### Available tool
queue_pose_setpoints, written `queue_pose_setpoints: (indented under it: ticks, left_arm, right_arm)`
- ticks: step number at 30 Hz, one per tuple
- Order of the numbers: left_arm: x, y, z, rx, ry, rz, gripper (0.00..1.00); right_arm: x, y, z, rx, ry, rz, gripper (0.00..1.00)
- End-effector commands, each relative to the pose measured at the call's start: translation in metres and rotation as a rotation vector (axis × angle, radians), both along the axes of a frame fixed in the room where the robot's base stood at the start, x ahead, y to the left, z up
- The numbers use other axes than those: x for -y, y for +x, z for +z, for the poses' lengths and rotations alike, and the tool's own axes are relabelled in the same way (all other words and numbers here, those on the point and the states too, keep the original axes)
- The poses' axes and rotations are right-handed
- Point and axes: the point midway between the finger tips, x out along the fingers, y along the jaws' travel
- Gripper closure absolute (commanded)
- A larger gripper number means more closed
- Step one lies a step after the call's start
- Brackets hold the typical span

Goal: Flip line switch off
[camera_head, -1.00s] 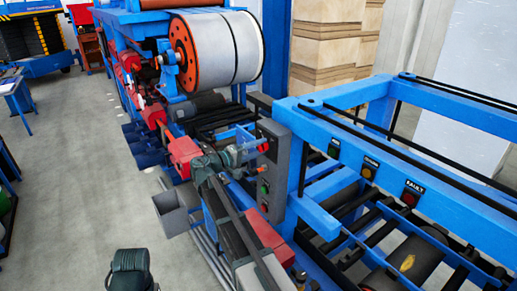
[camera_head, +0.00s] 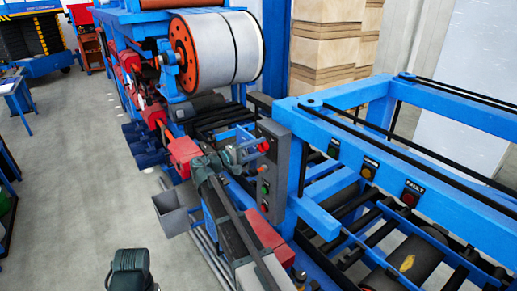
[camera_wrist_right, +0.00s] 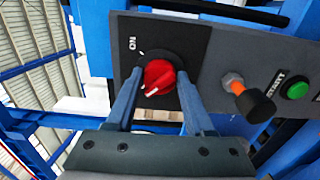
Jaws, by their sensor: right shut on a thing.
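The line switch is a red rotary knob (camera_wrist_right: 159,74) on a black plate with an "ON" label at its upper left. A white mark shows on the knob's lower left edge. My right gripper (camera_wrist_right: 157,82) has its two blue fingers on either side of the knob and is shut on it. In the head view the right gripper (camera_head: 246,154) reaches the grey control panel (camera_head: 272,180) at its upper part, where the red knob (camera_head: 263,146) partly shows.
Right of the knob in the wrist view are an orange-stemmed black control (camera_wrist_right: 246,97) and a green START button (camera_wrist_right: 297,88). A blue frame (camera_head: 350,120) with indicator lights stands right of the panel. A grey bin (camera_head: 178,210) stands left of my arm; the floor further left is clear.

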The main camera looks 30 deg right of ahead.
Motion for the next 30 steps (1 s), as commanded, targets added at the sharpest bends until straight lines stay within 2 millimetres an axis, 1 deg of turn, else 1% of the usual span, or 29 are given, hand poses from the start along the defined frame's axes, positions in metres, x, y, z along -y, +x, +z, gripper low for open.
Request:
queue_pose_setpoints:
  ticks: [1, 5, 6, 14, 17, 20, 30]
  left_arm:
    - [0.000, 0.000, 0.000, 0.000, 0.000, 0.000, 0.50]
    - [0.000, 0.000, 0.000, 0.000, 0.000, 0.000, 0.50]
    - [0.000, 0.000, 0.000, 0.000, 0.000, 0.000, 0.50]
    - [0.000, 0.000, 0.000, 0.000, 0.000, 0.000, 0.50]
    - [0.000, 0.000, 0.000, 0.000, 0.000, 0.000, 0.50]
    - [0.000, 0.000, 0.000, 0.000, 0.000, 0.000, 0.50]
    - [0.000, 0.000, 0.000, 0.000, 0.000, 0.000, 0.50]
  right_arm:
    - [0.000, 0.000, -0.001, -0.001, 0.002, 0.001, 0.43]
    - [0.000, 0.000, 0.000, -0.001, 0.001, 0.001, 0.20]
    - [0.000, 0.000, 0.000, 0.000, 0.001, 0.001, 0.17]
    - [-0.001, 0.000, 0.000, 0.000, 0.000, 0.000, 0.17]
    - [-0.007, 0.000, 0.000, 0.000, 0.000, 0.002, 0.17]
    - [-0.021, -0.001, 0.000, 0.000, 0.000, 0.002, 0.17]
    - [-0.094, -0.007, 0.000, 0.000, 0.001, 0.004, 0.17]
